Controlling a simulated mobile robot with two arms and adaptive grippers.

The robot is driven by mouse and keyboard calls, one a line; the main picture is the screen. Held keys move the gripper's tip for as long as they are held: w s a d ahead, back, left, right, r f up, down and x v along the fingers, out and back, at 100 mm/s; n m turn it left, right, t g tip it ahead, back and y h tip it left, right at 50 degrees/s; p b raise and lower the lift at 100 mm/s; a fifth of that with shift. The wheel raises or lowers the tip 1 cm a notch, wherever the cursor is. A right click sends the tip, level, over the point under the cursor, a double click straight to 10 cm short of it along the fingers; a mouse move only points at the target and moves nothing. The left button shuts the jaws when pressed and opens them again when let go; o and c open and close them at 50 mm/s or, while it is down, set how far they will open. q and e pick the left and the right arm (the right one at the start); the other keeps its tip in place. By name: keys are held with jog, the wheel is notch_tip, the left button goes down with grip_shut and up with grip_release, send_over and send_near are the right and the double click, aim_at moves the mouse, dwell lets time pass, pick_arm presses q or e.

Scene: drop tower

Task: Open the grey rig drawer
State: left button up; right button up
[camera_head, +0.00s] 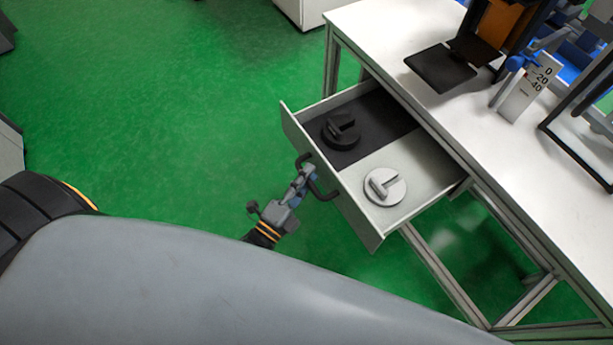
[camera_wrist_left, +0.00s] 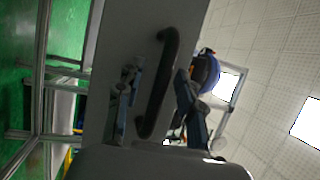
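The grey rig drawer (camera_head: 352,205) is pulled well out from under the white-topped table in the head view. Its dark bar handle (camera_head: 325,193) is on the front panel, and the handle (camera_wrist_left: 165,75) also shows large in the left wrist view. My left gripper (camera_head: 304,174) is at the handle, in front of the drawer. In the left wrist view its two fingers stand apart on either side of the handle, with gaps visible, so it looks open around it. My right gripper is not in view.
A black disc-shaped piece (camera_head: 341,130) and a white one (camera_head: 384,186) lie in the drawer, the black one on a dark floor section (camera_head: 385,125). The table (camera_head: 390,40) carries a dark plate rig (camera_head: 446,68) and a scale marker (camera_head: 527,88). Green floor left of the drawer is clear.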

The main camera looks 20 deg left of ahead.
pick_arm(q)
jog(key=v, duration=1.2)
jog(key=shift+f, duration=0.1)
